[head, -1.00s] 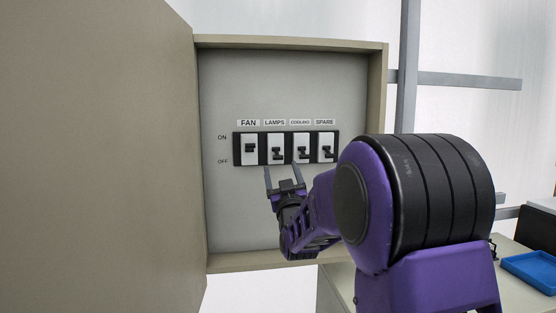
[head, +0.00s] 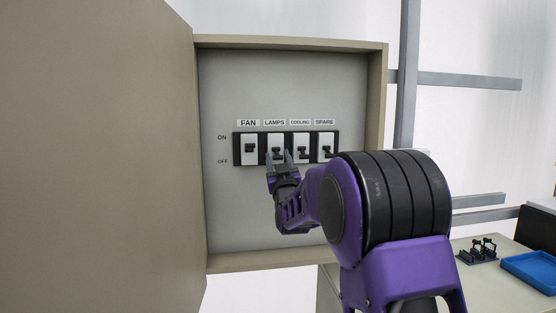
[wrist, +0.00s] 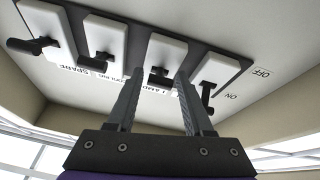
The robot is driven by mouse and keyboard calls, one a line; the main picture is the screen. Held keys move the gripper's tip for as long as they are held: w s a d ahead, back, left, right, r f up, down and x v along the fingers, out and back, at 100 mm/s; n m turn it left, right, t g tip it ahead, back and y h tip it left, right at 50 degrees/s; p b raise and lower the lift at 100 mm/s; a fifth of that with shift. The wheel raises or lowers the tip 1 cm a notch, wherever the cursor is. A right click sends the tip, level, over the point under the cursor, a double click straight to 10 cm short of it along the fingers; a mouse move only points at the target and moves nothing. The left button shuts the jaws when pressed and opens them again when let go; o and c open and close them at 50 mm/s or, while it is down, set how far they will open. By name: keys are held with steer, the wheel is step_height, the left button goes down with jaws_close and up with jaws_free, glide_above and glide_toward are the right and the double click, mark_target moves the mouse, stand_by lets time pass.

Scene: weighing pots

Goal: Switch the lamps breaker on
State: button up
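The lamps breaker (head: 276,142) is the second white switch from the left in the panel's row, under the LAMPS label (head: 274,122). Its dark lever is down, on the OFF side. My gripper (head: 279,158) is open in front of this breaker's lower part. In the wrist view, upside down to the head view, the lamps lever (wrist: 160,75) lies between the two fingertips of my gripper (wrist: 161,80). I cannot tell whether the fingers touch it.
The fan breaker (head: 249,149) is left of it, lever up. The cooling (head: 301,142) and spare (head: 325,142) breakers are right, levers down. The open cabinet door (head: 100,150) fills the left. A blue tray (head: 530,272) lies on the table at the lower right.

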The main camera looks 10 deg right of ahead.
mark_target(276, 148)
jaws_close()
steer(key=shift+r, duration=0.15)
steer(key=g+p, duration=0.1)
steer(key=r+g+p, duration=0.1)
steer(key=p, duration=0.1)
steer(key=shift+s+r, duration=0.2)
steer(key=shift+r, duration=0.05)
steer(key=r+g+p, duration=0.1)
steer(key=g+p, duration=0.2)
steer(key=p, duration=0.1)
steer(key=shift+r+p, duration=0.15)
steer(key=shift+p, duration=0.2)
steer(key=g+p, duration=0.2)
steer(key=p, duration=0.1)
steer(key=shift+a+r, duration=0.1)
steer(key=shift+r, duration=0.15)
steer(key=shift+w+r+g+p, duration=0.1)
steer(key=shift+g+p, duration=0.1)
steer(key=shift+g, duration=0.5)
steer(key=shift+w+r+g+p, duration=0.1)
steer(key=shift+g+p, duration=0.05)
steer(key=shift+g, duration=0.55)
